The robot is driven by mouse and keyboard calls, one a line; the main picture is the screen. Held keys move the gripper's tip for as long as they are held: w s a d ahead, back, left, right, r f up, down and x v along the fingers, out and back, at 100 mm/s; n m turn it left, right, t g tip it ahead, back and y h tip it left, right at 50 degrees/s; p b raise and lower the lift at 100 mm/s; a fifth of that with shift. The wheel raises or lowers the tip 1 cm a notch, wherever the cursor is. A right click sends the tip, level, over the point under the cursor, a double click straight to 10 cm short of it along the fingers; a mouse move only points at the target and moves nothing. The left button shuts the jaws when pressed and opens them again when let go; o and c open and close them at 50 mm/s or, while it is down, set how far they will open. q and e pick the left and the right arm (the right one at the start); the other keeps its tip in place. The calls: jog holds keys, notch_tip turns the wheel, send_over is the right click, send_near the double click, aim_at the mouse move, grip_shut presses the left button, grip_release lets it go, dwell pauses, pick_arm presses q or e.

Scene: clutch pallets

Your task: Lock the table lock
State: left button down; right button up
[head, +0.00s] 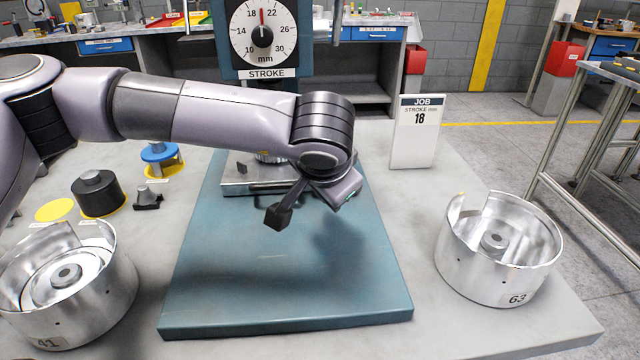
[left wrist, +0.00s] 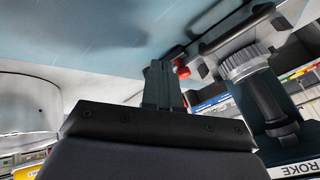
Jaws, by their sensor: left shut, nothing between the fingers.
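My left arm reaches in from the left across the teal press bed (head: 290,290). My left gripper (head: 278,214) hangs above the bed, in front of the silver sliding table (head: 240,184); its dark fingers are shut and empty. They also show in the left wrist view (left wrist: 163,85). There, a small red knob (left wrist: 183,71) sits beside the silver table's edge, a little beyond the fingertips and apart from them. I cannot tell for sure that this knob is the table lock. In the head view my arm hides that area. My right gripper is not in view.
A stroke dial (head: 262,35) stands at the back, with a job card (head: 416,135) reading 18 to its right. Silver drums marked 41 (head: 110,290) and 63 (head: 520,270) flank the bed. A black cylinder (head: 98,195) and blue part (head: 159,152) are left. The bed's front is clear.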

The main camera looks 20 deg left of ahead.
pick_arm(q)
jog(key=a+v, duration=0.1)
jog(key=v, duration=0.9)
jog(key=shift+a, duration=0.55)
jog(key=shift+r, duration=0.1)
